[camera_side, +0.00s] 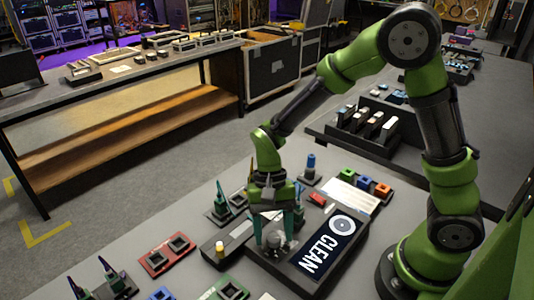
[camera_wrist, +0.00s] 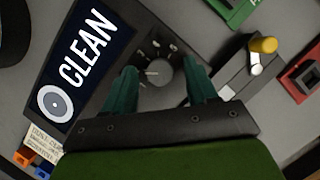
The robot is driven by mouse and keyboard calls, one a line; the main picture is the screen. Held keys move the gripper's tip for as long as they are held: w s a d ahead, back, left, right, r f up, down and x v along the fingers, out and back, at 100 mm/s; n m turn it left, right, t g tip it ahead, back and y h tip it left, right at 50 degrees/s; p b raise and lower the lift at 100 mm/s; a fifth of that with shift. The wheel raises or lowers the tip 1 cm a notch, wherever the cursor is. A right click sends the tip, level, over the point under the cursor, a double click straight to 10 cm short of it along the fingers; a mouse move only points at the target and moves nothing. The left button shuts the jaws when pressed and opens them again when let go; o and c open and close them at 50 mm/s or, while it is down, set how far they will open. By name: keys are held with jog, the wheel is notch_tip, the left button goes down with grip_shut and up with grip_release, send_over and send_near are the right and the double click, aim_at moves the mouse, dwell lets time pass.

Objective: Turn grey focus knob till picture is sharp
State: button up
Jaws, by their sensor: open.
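The grey focus knob (camera_wrist: 160,72) is a round dial on a dark panel, with a pale pointer line and small light marks around it. It also shows in the side view (camera_side: 273,241), partly hidden by my fingers. My gripper (camera_side: 272,233) points down over it, with its green fingers apart on either side of the knob. In the wrist view a gap shows between the knob and each finger. The screen (camera_side: 328,242) beside the knob shows a ring picture and the word CLEAN, with edges that look crisp. The screen also shows in the wrist view (camera_wrist: 75,65).
A yellow-topped lever or knob (camera_side: 220,248) on a grey block stands close to the panel. A red socket block (camera_side: 166,254) and coloured blocks (camera_side: 365,181) sit around it.

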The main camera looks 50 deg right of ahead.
jog(key=v, duration=1.7)
jog(key=shift+s+a, duration=0.1)
jog(key=shift+s, duration=0.05)
jog(key=s+d+r+n+t, duration=0.2)
jog(key=s+t, duration=0.3)
jog(key=s+d+r+n+t+h, duration=0.1)
jog(key=s+d+r+n+t, duration=0.1)
jog(key=s+t, duration=0.3)
jog(key=shift+s+d+t, duration=0.2)
jog(key=shift+d+t, duration=0.2)
jog(key=shift+d, duration=0.15)
